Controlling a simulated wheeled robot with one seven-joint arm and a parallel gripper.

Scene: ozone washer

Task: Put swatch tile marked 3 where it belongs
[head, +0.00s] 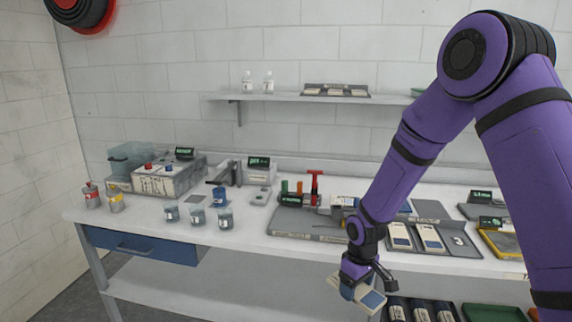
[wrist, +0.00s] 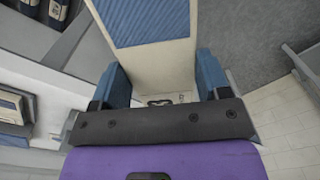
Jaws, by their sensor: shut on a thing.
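My gripper (head: 362,290) is shut on a swatch tile, a cream tile (head: 343,289) with a blue patch, held in the air in front of the table's front edge. In the wrist view the tile (wrist: 152,60) sits between the two blue fingers of my gripper (wrist: 158,80), its blue-striped patch pointing away from me. Any number on it is too small or turned away to read.
Left of the tray lies a grey board (head: 310,231) with a red-handled tool (head: 315,187). A yellow-edged tray (head: 503,243) is at the right.

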